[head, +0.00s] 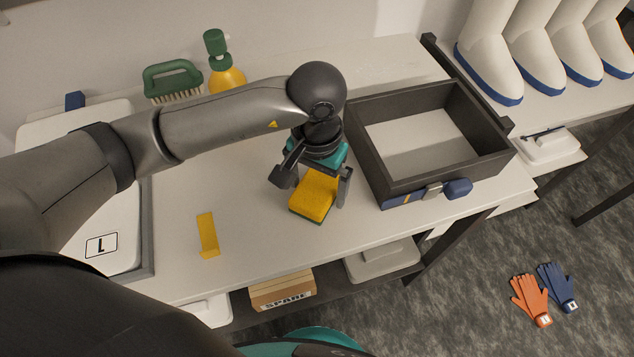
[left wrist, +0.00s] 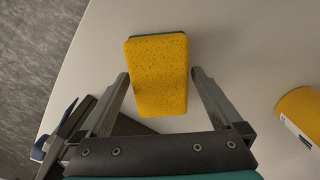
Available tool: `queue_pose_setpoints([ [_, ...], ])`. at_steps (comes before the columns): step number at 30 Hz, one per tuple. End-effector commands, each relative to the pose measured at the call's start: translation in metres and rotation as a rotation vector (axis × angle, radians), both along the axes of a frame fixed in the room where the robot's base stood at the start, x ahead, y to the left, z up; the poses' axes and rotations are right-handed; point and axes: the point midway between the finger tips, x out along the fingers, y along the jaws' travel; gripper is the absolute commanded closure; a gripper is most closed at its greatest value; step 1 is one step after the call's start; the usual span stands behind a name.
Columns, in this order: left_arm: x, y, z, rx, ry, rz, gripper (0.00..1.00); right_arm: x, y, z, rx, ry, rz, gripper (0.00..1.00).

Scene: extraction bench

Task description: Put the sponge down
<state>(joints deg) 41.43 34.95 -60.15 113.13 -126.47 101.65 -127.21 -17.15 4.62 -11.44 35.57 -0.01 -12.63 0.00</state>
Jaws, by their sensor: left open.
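The yellow sponge (head: 314,196) with a dark green underside lies flat on the white bench top, left of the dark open box. It also shows in the left wrist view (left wrist: 158,75), partly between the fingers. My left gripper (head: 315,190) is open around the near part of the sponge, with a gap visible on each side in the left wrist view (left wrist: 158,75). My right gripper is not in view.
The dark open box (head: 362,158) stands right of the sponge. A yellow strip (head: 207,235) lies to the left. A green brush (head: 172,80) and a yellow bottle (head: 226,78) stand behind my arm. Boots (head: 490,55) stand at upper right. The bench front edge is close.

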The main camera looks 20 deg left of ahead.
Motion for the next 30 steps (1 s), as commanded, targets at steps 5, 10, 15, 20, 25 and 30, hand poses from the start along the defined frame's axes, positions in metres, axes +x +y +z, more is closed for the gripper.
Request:
queue_pose_setpoints([
  [5,0.001,0.0,0.012,-0.001,-0.005,0.0,0.0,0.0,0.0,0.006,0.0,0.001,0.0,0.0],
  [10,0.002,0.0,0.049,0.0,-0.007,-0.002,0.0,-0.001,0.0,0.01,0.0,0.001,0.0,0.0],
  [15,0.002,0.0,0.086,-0.001,-0.007,-0.001,0.0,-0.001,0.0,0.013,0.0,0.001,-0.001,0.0],
  [20,0.001,0.0,0.11,0.0,-0.004,0.0,0.0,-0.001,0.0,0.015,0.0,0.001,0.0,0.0],
  [25,0.0,0.0,0.122,0.0,-0.001,0.0,0.0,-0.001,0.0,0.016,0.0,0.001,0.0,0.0],
  [30,0.0,0.0,0.123,0.0,0.001,0.0,0.0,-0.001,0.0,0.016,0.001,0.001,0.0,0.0],
])
